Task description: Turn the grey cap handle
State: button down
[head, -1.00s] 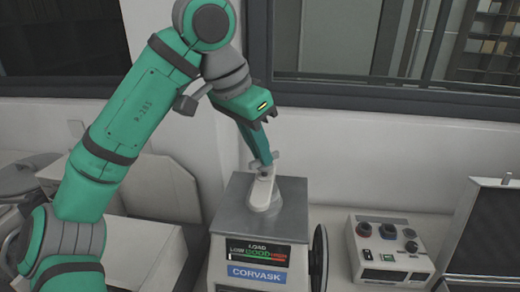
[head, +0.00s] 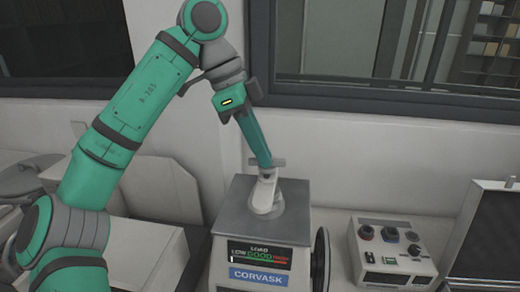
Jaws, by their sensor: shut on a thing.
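The mounting press (head: 258,270) stands on the bench with a grey top plate and a front label reading CORVASK. A load scale (head: 258,256) on its front is marked low, good and high. The pale grey cap handle (head: 266,197) rises from the middle of the top plate. My gripper (head: 267,168) reaches down from the upper left and is shut on the upper end of the cap handle. The fingertips hide part of that end.
A dark handwheel (head: 320,260) is on the press's right side. A control box (head: 391,254) with knobs stands to the right, and an open dark case (head: 490,240) is at the right edge. A wall and window are close behind.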

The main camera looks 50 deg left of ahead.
jog(key=shift+r, duration=0.1)
dwell(0.5)
jog(key=c, duration=1.8)
grip_release()
jog(key=shift+c, duration=0.2)
jog(key=v, duration=1)
jog(key=shift+a+r, duration=0.2)
jog(key=shift+r, duration=0.15)
jog(key=shift+s, duration=0.1)
